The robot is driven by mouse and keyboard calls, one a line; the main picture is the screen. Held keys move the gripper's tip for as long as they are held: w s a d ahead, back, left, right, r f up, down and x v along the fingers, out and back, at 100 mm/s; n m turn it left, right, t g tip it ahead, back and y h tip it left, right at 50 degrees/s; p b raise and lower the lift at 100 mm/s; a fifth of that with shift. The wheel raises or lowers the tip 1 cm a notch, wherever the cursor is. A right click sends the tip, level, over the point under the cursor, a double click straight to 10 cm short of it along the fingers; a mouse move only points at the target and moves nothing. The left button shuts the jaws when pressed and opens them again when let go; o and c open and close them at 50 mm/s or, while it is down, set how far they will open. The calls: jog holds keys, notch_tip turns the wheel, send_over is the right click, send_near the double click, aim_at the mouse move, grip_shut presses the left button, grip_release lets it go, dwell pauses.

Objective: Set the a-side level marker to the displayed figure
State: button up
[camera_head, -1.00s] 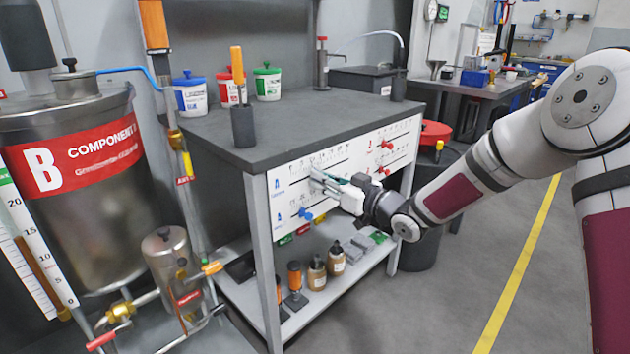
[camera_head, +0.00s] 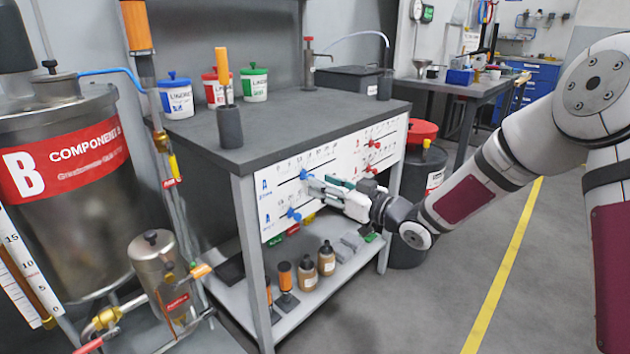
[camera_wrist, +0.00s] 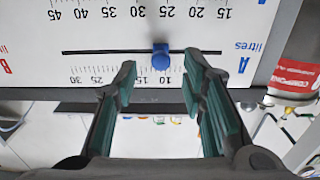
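The front panel (camera_head: 335,165) on the bench has an upper blue marker (camera_head: 304,175) and a lower blue marker (camera_head: 294,214), each on a slot. The wrist view is upside down and shows one blue marker (camera_wrist: 161,57) on a slot beside the blue "A litres" label (camera_wrist: 243,58). The marker is near the 10 to 15 figures of the scale along that slot; the exact reading is unclear. My gripper (camera_head: 318,188) is open. Its fingers (camera_wrist: 165,78) are spread to either side of that marker, with a gap on both sides. I see no legible displayed figure.
Two red markers (camera_head: 373,169) sit on the panel's right half. The lower shelf (camera_head: 333,292) holds brown bottles and orange-handled items. The steel B tank (camera_head: 62,225) is at the left, a dark bin (camera_head: 428,215) at the right. Tubs stand on the bench top (camera_head: 275,125).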

jog(key=v, duration=0.7)
jog(key=shift+s+d, duration=0.25)
jog(key=shift+w, duration=0.1)
